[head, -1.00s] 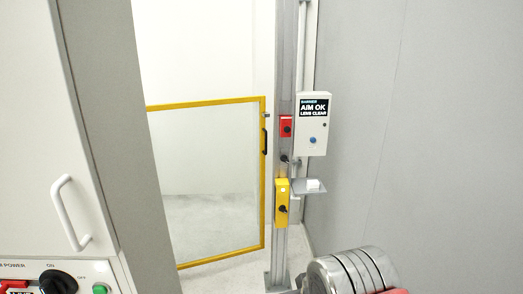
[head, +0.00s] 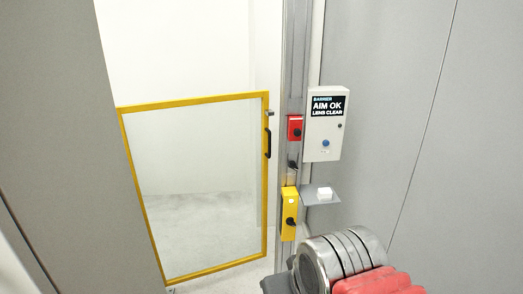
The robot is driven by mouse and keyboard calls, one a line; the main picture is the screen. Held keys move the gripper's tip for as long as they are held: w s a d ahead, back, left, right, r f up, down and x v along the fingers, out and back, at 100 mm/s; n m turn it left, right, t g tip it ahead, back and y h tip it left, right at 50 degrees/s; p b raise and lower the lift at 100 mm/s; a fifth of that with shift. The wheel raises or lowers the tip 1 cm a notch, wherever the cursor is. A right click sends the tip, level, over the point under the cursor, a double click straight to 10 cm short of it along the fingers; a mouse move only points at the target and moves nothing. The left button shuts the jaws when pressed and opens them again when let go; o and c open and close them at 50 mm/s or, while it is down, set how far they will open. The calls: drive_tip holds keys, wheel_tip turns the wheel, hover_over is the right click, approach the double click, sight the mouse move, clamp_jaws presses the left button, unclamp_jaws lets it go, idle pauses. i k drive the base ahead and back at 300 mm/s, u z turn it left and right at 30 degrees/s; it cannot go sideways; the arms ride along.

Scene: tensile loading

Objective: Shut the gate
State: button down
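The gate (head: 193,101) is a clear panel in a yellow frame, left of the grey metal post (head: 296,70) in the head view. A black handle (head: 268,143) and a small latch piece sit on its right edge. A gap shows between that edge and the post, so the gate looks not closed against it. A yellow box with a black knob (head: 289,214) and a red box (head: 295,128) are on the post. My arm shows at the bottom right; my gripper's fingers cannot be made out.
A white box (head: 325,139) with a display reading "AIM OK, LENS CLEAR" is mounted right of the post. Below it a small grey shelf (head: 310,200) juts out with a white item on it. A grey cabinet side (head: 60,110) fills the left. A grey wall stands at the right.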

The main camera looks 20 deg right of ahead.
sight(266, 133)
drive_tip(key=i, duration=1.4)
drive_tip(key=z, duration=0.3)
